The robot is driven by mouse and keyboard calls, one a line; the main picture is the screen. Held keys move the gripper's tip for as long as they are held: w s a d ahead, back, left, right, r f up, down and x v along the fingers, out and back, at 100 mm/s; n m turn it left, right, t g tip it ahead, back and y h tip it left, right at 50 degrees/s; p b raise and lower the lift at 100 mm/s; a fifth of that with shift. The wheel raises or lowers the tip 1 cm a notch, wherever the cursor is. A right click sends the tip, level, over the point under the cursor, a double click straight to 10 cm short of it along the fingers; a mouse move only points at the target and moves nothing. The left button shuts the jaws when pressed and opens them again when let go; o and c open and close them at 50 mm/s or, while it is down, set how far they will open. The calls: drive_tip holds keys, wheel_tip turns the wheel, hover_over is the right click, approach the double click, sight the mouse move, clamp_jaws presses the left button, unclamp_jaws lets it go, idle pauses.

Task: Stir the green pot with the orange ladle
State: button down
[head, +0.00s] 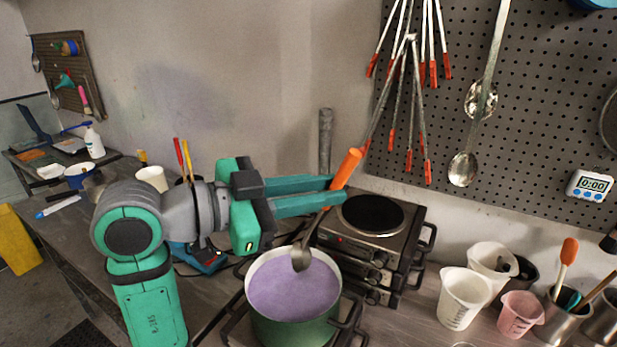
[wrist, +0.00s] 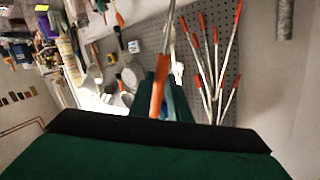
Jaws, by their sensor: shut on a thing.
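The orange ladle (head: 346,170) is in my gripper (head: 335,190), which is shut on its orange handle. The ladle slants, and its grey bowl (head: 301,259) is at the surface of the purple liquid in the green pot (head: 291,329), near the back of the pot. How deep the bowl sits I cannot tell. The pot stands on a burner at the front. In the wrist view the orange handle (wrist: 157,100) shows between the green fingers (wrist: 165,98); the pot is not seen there.
A second hot plate (head: 372,215) stands behind the pot. White beakers (head: 464,298), a pink cup (head: 519,314) and metal utensil holders (head: 561,320) stand at right. Red-tipped tongs (head: 408,110) and metal spoons (head: 462,168) hang on the pegboard behind the ladle.

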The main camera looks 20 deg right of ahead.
wheel_tip(320, 180, down, 11)
drive_tip(key=w+a, duration=0.1)
drive_tip(key=shift+w+a, duration=0.15)
drive_tip(key=shift+w, duration=0.15)
idle(0.8)
drive_tip(key=shift+r, duration=0.1)
drive_tip(key=shift+s, duration=0.1)
